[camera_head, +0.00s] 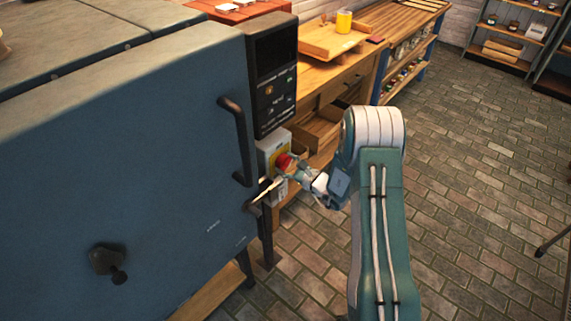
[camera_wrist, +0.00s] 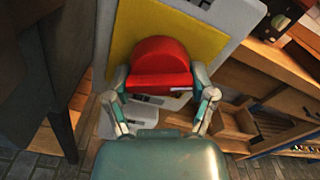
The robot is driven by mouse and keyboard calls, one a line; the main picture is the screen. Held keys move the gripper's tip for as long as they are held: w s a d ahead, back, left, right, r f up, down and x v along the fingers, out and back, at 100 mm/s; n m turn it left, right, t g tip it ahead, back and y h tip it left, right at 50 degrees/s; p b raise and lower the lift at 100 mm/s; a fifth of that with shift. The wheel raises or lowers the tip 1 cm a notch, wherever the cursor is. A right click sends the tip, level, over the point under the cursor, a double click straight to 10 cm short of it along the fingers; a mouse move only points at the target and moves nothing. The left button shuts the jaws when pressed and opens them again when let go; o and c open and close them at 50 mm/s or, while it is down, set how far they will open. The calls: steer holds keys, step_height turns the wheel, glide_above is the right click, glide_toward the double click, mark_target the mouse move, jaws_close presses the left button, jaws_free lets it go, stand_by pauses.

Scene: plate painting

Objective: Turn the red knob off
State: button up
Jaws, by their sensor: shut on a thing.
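The red knob (camera_wrist: 160,62) sits on a yellow plate (camera_wrist: 128,32) on a light grey switch box (camera_wrist: 228,22) in the wrist view. In the head view the red knob (camera_head: 284,161) shows small on the box at the right side of the large blue-grey oven. My gripper (camera_wrist: 160,84) has one finger on each side of the knob and is shut on it. In the head view my gripper (camera_head: 290,170) reaches the knob from the right and partly covers it.
The oven (camera_head: 150,170) fills the left, with a dark vertical handle (camera_head: 237,140) close to the switch box. A black control panel (camera_head: 272,80) is above the box. A wooden workbench (camera_head: 325,75) with open drawers stands behind. The brick floor (camera_head: 480,190) at right is mostly free.

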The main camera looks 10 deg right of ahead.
steer(key=n, duration=0.6)
steer(key=shift+w+r, duration=0.1)
steer(key=n, duration=0.4)
steer(key=shift+n, duration=1.3)
steer(key=o, duration=1.1)
steer(key=shift+c, duration=0.2)
steer(key=shift+a, duration=0.1)
